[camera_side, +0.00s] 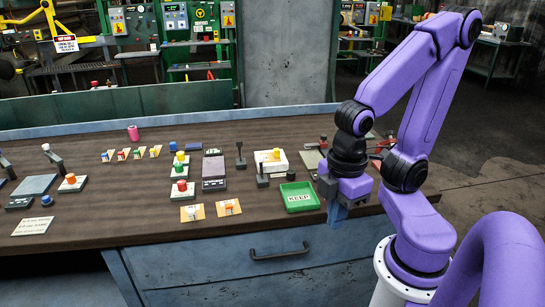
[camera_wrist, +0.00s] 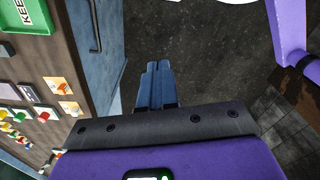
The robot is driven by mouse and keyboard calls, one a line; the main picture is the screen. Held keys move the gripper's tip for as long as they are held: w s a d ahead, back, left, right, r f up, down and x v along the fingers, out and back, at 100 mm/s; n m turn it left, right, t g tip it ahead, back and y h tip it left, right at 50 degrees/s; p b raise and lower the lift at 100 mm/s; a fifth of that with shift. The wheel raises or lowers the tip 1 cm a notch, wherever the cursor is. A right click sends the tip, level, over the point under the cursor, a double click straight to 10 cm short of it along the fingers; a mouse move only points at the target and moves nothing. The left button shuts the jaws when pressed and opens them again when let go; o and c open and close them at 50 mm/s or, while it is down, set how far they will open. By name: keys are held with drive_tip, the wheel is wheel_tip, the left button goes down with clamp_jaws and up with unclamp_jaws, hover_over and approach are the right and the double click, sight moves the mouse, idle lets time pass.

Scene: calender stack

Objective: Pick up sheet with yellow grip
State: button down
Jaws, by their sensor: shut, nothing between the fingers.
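My gripper (camera_side: 338,212) hangs to the right of the green tray, with its blue fingers pointing down. In the wrist view the gripper (camera_wrist: 156,88) has its fingers together and empty, with dark floor behind them, off the bench's front edge. A row of small sheets with coloured grips lies at the back left of the bench; the rightmost sheet (camera_side: 154,152) has a grip that looks yellow-orange, too small to be sure.
The green KEEP tray (camera_side: 298,203) stands left of my gripper and shows in the wrist view (camera_wrist: 8,22). A white block (camera_side: 264,165) with a yellow knob, a column of coloured button boxes (camera_side: 182,192) and upright levers (camera_side: 240,154) stand on the bench. The front middle is partly clear.

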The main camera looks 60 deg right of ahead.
drive_tip(key=c, duration=0.9)
unclamp_jaws()
